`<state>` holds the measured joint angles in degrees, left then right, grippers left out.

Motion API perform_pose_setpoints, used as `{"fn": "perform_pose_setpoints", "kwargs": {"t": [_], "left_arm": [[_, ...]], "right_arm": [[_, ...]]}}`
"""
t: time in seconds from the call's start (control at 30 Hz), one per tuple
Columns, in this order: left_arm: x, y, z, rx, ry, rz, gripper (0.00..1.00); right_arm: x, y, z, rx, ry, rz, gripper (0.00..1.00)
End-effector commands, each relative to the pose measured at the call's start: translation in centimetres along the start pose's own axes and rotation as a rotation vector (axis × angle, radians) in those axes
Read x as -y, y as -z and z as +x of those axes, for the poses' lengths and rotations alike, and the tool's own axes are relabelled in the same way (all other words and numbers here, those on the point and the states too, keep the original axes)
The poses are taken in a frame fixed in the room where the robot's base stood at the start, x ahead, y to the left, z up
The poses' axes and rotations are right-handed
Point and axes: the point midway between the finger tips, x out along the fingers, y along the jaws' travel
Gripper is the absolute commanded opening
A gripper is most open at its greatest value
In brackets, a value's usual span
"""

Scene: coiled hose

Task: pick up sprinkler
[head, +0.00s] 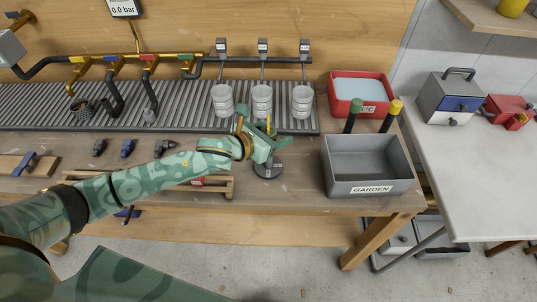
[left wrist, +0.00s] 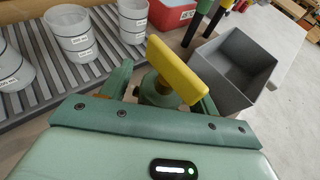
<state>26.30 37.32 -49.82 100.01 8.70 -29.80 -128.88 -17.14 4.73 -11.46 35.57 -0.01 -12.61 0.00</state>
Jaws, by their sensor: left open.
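The sprinkler shows in the left wrist view as a yellow bar-shaped head (left wrist: 178,70) on a green body. It stands between the fingers of my left gripper (left wrist: 165,92). The fingers are open, one on each side of the green body; I cannot tell whether either touches it. In the head view my left gripper (head: 260,143) is over the bench, in front of the white cups, and mostly hides the sprinkler. A dark grey round disc (head: 268,169) shows just below the gripper; I cannot tell whether it belongs to the sprinkler. My right gripper is not in view.
A grey bin labelled GARDEN (head: 369,188) stands right of the gripper, with a red tray (head: 345,107) behind it. White cups (head: 262,101) stand behind the gripper. Small fittings (head: 127,148) lie to the left.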

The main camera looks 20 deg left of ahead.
Motion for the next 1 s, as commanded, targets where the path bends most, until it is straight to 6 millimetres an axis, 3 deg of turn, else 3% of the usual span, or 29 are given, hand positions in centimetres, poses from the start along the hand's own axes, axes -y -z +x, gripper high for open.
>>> {"fn": "perform_pose_setpoints", "kwargs": {"t": [0.07,0.3,0.57,0.77,0.87,1.0], "left_arm": [[0.0,0.0,-0.1,0.0,0.0,0.0,0.61],[0.0,0.0,-0.1,0.0,-0.001,0.001,0.0],[0.0,-0.2,-0.1,0.001,-0.001,0.001,0.0],[-0.1,-2.0,-0.8,0.004,-0.002,0.005,0.0],[0.1,-3.8,-1.8,0.005,-0.001,0.005,0.0],[2.2,-6.1,-4.9,0.005,0.001,0.003,0.0]], "right_arm": [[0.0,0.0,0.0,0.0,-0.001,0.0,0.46],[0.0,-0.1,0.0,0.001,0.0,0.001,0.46],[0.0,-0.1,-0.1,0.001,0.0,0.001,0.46],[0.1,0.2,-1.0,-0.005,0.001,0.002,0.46],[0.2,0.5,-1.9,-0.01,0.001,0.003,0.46],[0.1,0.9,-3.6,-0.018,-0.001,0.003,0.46]]}}
